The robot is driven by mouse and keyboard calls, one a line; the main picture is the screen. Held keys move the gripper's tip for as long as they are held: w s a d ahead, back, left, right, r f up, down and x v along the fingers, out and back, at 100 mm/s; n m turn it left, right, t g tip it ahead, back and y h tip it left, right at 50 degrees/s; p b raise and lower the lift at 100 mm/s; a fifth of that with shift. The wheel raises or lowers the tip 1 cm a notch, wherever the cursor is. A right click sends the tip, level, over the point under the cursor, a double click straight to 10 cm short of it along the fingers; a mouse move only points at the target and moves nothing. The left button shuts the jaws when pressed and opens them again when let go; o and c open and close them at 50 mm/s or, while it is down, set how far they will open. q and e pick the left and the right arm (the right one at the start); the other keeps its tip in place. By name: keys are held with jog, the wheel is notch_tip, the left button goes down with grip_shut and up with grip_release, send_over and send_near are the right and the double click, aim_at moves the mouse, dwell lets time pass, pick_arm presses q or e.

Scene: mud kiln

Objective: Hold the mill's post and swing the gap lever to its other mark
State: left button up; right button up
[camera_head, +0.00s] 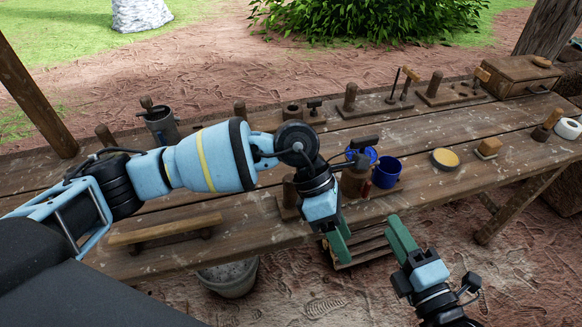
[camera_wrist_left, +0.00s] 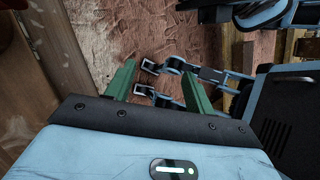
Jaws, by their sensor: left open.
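A brown mill-like body (camera_head: 354,181) stands on the bench near its front edge, partly behind my left arm. A dark bar (camera_head: 364,142) shows above it and a small red piece (camera_head: 367,190) at its side. A short wooden post (camera_head: 290,189) stands to its left; I cannot tell whether it belongs to the mill. The gap lever and its marks are not clear. My left gripper (camera_head: 339,246) points down in front of the bench edge, apart from the mill. Its green fingers are apart and empty in the left wrist view (camera_wrist_left: 158,86). My right gripper (camera_head: 402,240) is off the front edge; its finger gap is hidden.
Boards with posts (camera_head: 374,105) line the back. A wooden rail (camera_head: 165,232) lies front left. A bucket (camera_head: 229,278) and a slatted crate (camera_head: 372,248) are below the front edge.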

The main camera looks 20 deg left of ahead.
aim_at(291, 194)
pick_arm(q)
jog(key=w+a+r+t+y, duration=0.1)
jog(key=w+a+y, duration=0.1)
jog(key=a, duration=0.2)
jog(key=w+a+r+t+y, duration=0.1)
jog(key=w+a+r+y, duration=0.1)
jog(key=w+a, duration=0.1)
jog(key=w+a+r+m+t+y, duration=0.1)
jog(key=w+a+r+y, duration=0.1)
jog(key=w+a, duration=0.1)
jog(key=shift+a+t+y, duration=0.3)
jog(key=shift+a+t, duration=0.1)
jog(key=shift+a, duration=0.9)
jog(key=shift+d+f, duration=0.1)
jog(key=shift+f, duration=3.85)
jog(key=shift+c, duration=0.4)
grip_shut()
